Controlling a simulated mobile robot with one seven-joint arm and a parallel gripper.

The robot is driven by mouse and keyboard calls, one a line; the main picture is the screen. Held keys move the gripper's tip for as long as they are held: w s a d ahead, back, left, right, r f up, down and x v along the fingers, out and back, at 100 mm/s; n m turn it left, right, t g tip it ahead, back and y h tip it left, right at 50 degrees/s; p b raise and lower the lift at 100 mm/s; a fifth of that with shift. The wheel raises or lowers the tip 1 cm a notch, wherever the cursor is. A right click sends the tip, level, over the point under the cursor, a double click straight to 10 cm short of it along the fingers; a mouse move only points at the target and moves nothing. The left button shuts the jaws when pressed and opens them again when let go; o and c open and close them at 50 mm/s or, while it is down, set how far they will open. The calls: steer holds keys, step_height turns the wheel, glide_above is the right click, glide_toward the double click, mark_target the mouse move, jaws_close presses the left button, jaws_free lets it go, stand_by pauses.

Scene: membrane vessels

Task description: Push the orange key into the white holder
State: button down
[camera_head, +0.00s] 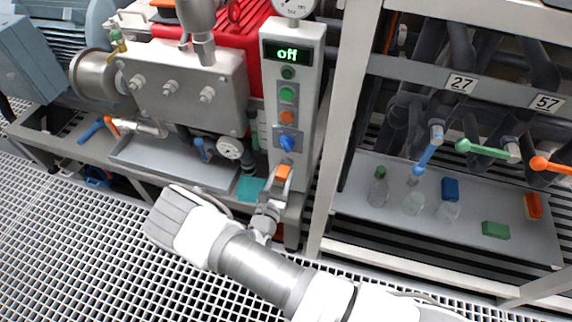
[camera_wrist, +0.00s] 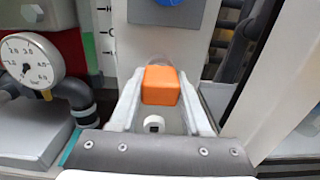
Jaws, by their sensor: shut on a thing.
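The orange key (camera_head: 283,172) is a small orange block held at the lower end of the white control column. It also shows in the wrist view (camera_wrist: 160,85), between my two fingers. My gripper (camera_head: 275,188) is shut on it, just below the column's blue switch. The key lies close to the column's front face. I cannot tell whether it touches it. The white holder cannot be made out clearly; the key and fingers may cover it. A pale, clear rounded edge (camera_wrist: 158,61) shows just behind the key.
The white column (camera_head: 301,135) carries a display reading "off", buttons and a blue switch (camera_head: 287,142). A pressure gauge (camera_wrist: 30,60) and pipes stand left of my gripper. A white frame post (camera_head: 335,130) rises close on the right. Bottles and blocks lie on a shelf (camera_head: 375,222) beyond.

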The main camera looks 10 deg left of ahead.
mark_target(280, 180)
steer(key=shift+s, duration=0.15)
steer(key=shift+s+a+p, duration=0.15)
steer(key=shift+s+p, duration=0.15)
steer(key=shift+s, duration=1.15)
steer(key=shift+s+a+p, duration=0.1)
steer(key=shift+s+p, duration=0.2)
steer(key=shift+s, duration=1.1)
